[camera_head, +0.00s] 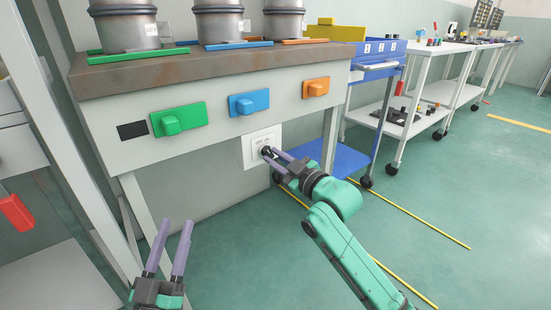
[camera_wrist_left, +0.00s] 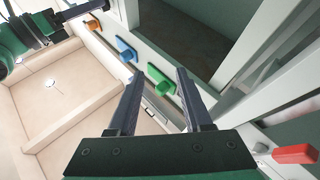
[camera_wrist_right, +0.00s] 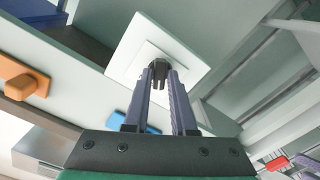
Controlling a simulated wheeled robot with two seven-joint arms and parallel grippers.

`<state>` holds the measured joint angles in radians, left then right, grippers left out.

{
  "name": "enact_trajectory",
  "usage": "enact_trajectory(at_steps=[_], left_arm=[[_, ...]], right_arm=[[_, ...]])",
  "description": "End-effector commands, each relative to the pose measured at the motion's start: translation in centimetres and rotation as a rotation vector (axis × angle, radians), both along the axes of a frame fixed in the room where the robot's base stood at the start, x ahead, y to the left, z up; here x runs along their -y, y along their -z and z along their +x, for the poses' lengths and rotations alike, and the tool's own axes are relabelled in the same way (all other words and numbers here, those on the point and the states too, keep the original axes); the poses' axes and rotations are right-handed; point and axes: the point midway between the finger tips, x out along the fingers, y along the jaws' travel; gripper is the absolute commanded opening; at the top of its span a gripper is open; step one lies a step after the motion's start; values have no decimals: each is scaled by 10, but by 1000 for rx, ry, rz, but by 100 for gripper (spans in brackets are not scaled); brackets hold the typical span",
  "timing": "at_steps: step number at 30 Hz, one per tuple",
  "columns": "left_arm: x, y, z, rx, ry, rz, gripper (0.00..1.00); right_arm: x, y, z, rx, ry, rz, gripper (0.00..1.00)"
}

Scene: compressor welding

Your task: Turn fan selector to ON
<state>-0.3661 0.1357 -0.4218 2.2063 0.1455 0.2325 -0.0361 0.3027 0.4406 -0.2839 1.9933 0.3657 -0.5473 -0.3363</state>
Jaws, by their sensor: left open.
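The fan selector is a small black knob (camera_wrist_right: 159,73) on a square white plate (camera_wrist_right: 136,55), mounted on the front of the grey bench. In the head view the plate (camera_head: 250,150) sits below and right of the blue block. My right gripper (camera_head: 267,155) reaches it from the right. In the right wrist view its two purple fingers (camera_wrist_right: 160,78) lie on either side of the knob and appear closed on it. The fingers hide part of the knob, and its marking is too small to read. My left gripper (camera_head: 176,226) is open and empty, low and left of the selector.
Green (camera_head: 178,118), blue (camera_head: 249,102) and orange (camera_head: 316,87) blocks are on the bench front. Metal cylinders (camera_head: 125,30) stand on the brown bench top (camera_head: 200,65). A blue cart (camera_head: 375,68) is at right. A red handle (camera_head: 15,213) is at far left.

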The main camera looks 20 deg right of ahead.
Motion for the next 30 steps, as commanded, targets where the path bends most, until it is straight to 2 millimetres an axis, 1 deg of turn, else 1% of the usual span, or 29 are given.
enact_trajectory(at_steps=[12,14,17,18,20,23,26,29,30], left_arm=[[1,2,1,-11,2,1,50],[1,5,1,-25,4,3,50],[3,19,0,-69,9,8,50],[4,31,-2,-104,13,14,50],[7,65,-7,-193,25,37,50],[10,96,-16,-286,39,52,50],[13,132,-29,-395,54,67,50],[16,170,-49,-512,72,85,50],[16,185,-58,-560,80,91,50]], right_arm=[[0,0,0,-2,-1,4,0],[0,0,0,-4,0,7,0],[0,0,0,-8,0,15,0],[0,0,0,-9,0,20,0],[0,-1,0,-12,0,27,0],[0,-1,0,-18,-1,43,0],[-1,-1,0,-26,-1,60,0],[-1,-1,0,-34,-1,78,0],[-1,-1,0,-36,-1,87,0]])
